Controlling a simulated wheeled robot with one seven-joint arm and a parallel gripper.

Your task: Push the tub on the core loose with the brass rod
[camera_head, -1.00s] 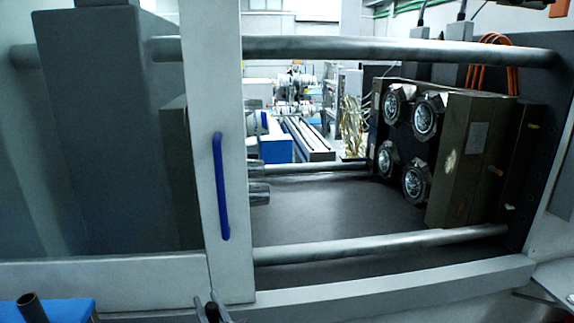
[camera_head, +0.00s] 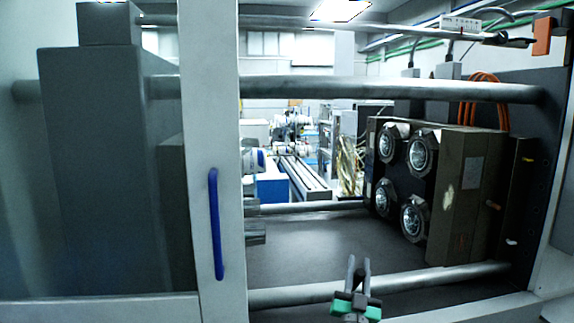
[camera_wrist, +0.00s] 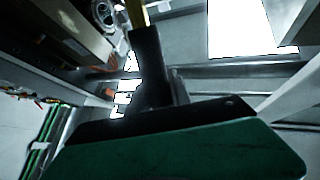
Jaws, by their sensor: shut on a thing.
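My gripper (camera_head: 358,262), with green pads, is in the lower middle of the head view, in front of the machine opening. It is shut on the brass rod (camera_wrist: 137,12), whose golden length shows beyond the dark finger at the top of the wrist view. The rod cannot be made out in the head view. Grey cylindrical cores (camera_head: 256,233) stick out at the left of the opening, partly hidden by the door frame. My gripper is apart from them, lower and to the right. I cannot make out a tub on any core.
The mould half (camera_head: 465,190) with several shiny round cavities stands at the right. Round tie bars (camera_head: 400,90) cross the opening above and below. The door frame (camera_head: 215,100) with its blue handle (camera_head: 215,225) stands at the left. The space between the mould halves is free.

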